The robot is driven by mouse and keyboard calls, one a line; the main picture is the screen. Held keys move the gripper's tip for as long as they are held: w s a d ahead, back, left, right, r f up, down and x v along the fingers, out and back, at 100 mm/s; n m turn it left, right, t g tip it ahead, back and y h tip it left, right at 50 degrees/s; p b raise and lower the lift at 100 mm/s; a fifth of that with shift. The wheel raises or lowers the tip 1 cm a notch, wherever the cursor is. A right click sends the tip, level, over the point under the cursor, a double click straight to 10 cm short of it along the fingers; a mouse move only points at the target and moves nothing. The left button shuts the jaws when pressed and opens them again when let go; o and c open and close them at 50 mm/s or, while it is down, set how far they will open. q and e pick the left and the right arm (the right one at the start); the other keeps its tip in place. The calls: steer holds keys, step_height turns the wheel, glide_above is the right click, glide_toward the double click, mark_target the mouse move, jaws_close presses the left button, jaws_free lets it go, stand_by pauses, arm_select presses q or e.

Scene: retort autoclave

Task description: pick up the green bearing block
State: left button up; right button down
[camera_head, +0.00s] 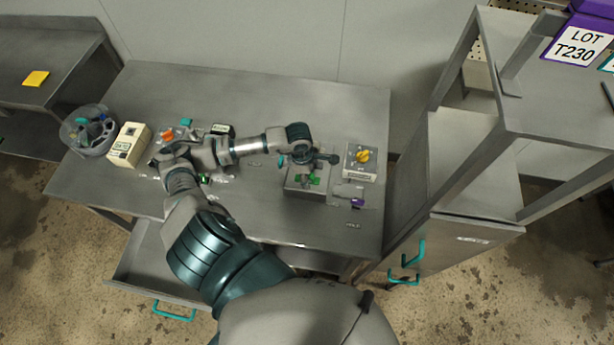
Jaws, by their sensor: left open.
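A small green block (314,180), which looks like the green bearing block, sits in or on a grey box (304,192) on the right part of the steel table. More green shows just left of it, and I cannot tell whether it is the same piece. My left gripper (305,168) is open and hangs over the box, just above the green. The gripper and wrist partly hide the box's far side, and I cannot tell whether the fingers touch the block. My right gripper is not in view.
A grey switch box with a yellow knob (363,157) stands close right of the gripper. A grey and purple item (352,195) lies right of the grey box. A beige device (129,144) and a round container (89,131) stand at the left. The table's back is clear.

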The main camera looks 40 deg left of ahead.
arm_select(q)
steer(key=shift+a+f, duration=0.1)
jaws_close()
stand_by(0.3)
